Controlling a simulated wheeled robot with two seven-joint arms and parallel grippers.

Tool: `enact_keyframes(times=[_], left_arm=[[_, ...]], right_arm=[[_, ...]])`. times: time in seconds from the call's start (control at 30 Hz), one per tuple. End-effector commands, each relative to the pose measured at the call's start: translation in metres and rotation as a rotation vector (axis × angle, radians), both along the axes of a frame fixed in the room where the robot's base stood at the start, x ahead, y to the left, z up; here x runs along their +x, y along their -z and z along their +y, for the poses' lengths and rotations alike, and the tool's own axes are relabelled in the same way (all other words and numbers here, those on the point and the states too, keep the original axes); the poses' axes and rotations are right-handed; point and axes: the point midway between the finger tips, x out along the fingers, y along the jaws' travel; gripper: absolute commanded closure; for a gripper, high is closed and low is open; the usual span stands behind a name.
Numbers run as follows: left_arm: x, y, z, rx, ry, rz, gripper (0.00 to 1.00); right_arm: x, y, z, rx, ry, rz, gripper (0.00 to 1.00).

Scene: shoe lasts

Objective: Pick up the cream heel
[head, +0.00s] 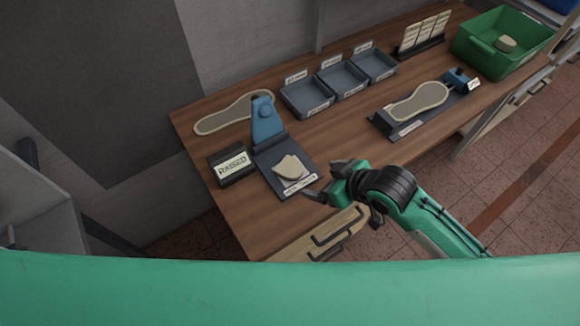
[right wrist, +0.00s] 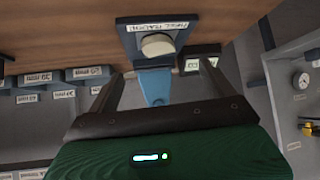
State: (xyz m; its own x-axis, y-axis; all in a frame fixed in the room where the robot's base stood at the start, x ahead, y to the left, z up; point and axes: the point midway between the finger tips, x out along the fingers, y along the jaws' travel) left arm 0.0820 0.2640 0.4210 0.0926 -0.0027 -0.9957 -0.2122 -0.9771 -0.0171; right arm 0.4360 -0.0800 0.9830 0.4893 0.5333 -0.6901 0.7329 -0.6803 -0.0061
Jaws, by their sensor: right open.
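A cream heel (head: 290,168) lies on a dark plate (head: 270,158) in front of a blue upright block (head: 266,119). The cream heel also shows near the top of the right wrist view (right wrist: 158,45), with the blue block below it in that picture. My right gripper (head: 326,182) is open and empty, just right of the plate in the head view. In the right wrist view, its two fingers stand apart and the heel lies beyond their tips, between their lines. My left gripper is not in view.
A "RAISED" sign (head: 232,165) stands left of the plate. A sole shape (head: 225,117), blue-grey trays (head: 307,97), a second fixture with a sole (head: 418,100) and a green crate (head: 472,45) holding a cream piece share the wooden table (head: 345,135).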

Motion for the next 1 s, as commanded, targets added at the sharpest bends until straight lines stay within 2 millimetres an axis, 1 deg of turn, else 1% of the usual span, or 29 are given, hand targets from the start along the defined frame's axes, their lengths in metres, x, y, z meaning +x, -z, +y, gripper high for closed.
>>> enact_keyframes(times=[0.03, 0.2, 0.43, 0.57, 0.67, 0.9, 1.0], left_arm=[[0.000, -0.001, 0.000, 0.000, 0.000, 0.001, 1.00], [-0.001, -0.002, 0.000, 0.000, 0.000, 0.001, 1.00], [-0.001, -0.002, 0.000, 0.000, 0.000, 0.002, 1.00], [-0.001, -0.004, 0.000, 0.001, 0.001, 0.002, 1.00], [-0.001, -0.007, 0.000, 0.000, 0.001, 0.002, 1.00], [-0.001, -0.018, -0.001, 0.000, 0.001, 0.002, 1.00], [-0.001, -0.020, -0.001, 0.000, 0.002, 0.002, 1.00]], right_arm=[[0.006, -0.005, 0.000, -0.005, -0.031, -0.015, 0.14], [0.014, -0.013, -0.001, 0.001, -0.113, -0.025, 0.14], [0.020, -0.017, -0.009, 0.003, -0.154, -0.016, 0.14], [0.023, -0.016, -0.009, 0.005, -0.160, -0.012, 0.14], [0.028, -0.009, -0.003, 0.008, -0.159, -0.009, 0.14], [0.046, 0.022, 0.026, 0.006, -0.159, -0.010, 0.14], [0.052, 0.032, 0.034, 0.007, -0.158, -0.010, 0.14]])
